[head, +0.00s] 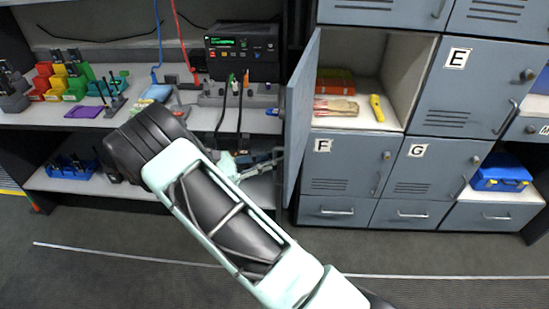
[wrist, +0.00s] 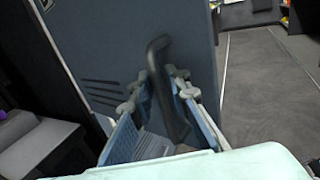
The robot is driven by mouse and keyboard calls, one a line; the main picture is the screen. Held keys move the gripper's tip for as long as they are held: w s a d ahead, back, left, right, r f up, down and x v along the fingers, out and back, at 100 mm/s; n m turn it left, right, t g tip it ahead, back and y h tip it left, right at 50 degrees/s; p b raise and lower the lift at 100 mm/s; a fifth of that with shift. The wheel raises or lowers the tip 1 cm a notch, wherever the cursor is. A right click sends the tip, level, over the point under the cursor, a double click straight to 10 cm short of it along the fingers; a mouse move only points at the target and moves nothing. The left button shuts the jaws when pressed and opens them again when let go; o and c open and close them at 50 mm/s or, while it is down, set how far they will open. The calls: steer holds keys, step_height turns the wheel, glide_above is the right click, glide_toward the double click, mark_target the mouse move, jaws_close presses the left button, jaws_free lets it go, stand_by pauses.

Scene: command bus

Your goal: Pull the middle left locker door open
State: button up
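The middle left locker door (head: 302,110) is a blue-grey panel that stands swung well open, seen nearly edge-on in the head view. Its inner compartment (head: 395,85) shows. In the wrist view the door's outer face (wrist: 130,45) fills the upper middle, with dark vent slits and a black bar handle (wrist: 165,85). My gripper (wrist: 161,77) has its two fingers apart, one on each side of the handle. I cannot tell whether either finger touches it. In the head view my gripper (head: 240,165) is partly hidden by my arm, left of the door.
The open compartment holds red and tan packets (head: 336,100) and a yellow item (head: 376,108). Locker doors E (head: 465,90), F (head: 345,165) and G (head: 430,165) are closed. A workbench shelf (head: 60,118) with tools stands left. Grey floor (head: 130,225) lies open in front.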

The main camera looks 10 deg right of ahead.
steer(key=s+a, duration=0.1)
steer(key=a, duration=1)
steer(key=shift+a, duration=0.4)
